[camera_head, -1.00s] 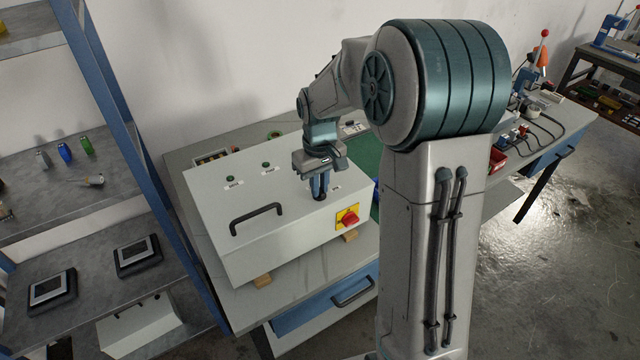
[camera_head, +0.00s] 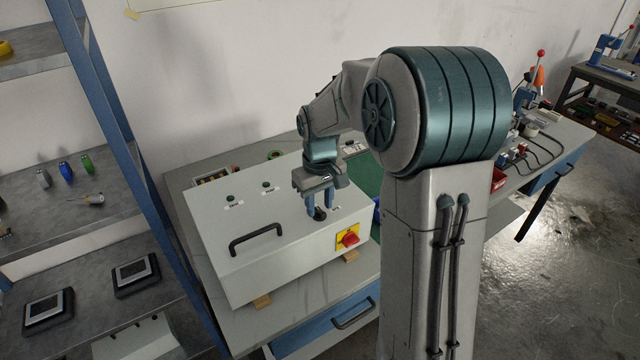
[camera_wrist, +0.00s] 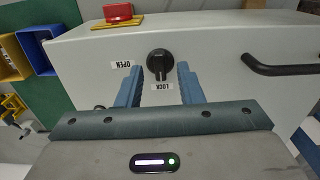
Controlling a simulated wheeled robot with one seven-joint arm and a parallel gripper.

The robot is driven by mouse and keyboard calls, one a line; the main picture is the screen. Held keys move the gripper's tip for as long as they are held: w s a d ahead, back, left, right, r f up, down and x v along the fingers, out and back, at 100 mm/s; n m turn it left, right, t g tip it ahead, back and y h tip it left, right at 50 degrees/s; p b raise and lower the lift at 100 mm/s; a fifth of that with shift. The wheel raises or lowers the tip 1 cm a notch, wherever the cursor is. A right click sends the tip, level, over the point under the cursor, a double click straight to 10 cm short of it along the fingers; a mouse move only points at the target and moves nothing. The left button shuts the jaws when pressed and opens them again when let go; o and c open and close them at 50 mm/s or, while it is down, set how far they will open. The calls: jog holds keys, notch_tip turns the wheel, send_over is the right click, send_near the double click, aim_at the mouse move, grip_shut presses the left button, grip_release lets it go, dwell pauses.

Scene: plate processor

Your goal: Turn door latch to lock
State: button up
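The door latch is a small black knob on the top face of a light grey box (camera_head: 290,272). In the wrist view the latch (camera_wrist: 159,64) sits between an OPEN label (camera_wrist: 121,64) and a LOCK label (camera_wrist: 162,87). Its narrow end points toward the LOCK label. My gripper (camera_head: 319,213) is above the latch, pointing down. In the wrist view its blue fingers (camera_wrist: 160,75) are apart, one on each side of the latch, with gaps showing. In the head view the latch (camera_head: 320,213) shows partly between the fingers.
A black handle (camera_head: 257,240) stands up from the box near my gripper. A red switch on a yellow plate (camera_head: 348,237) is on the box's front. The box rests on wooden blocks on a workbench. A shelf rack (camera_head: 130,150) stands at the left.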

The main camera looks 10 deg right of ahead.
aim_at(319, 210)
notch_tip(319, 210, up, 13)
jog(key=shift+b, duration=0.4)
jog(key=shift+r, duration=0.1)
jog(key=s+f+m+t, duration=0.1)
jog(key=s+f+m, duration=0.1)
jog(key=s, duration=0.9)
jog(key=s+f+m+t, duration=0.1)
jog(key=s+f, duration=0.3)
jog(key=s, duration=0.7)
jog(key=shift+d+m+t, duration=0.25)
jog(key=shift+m+t, duration=0.15)
jog(key=shift+t, duration=0.2)
jog(key=shift+f, duration=0.1)
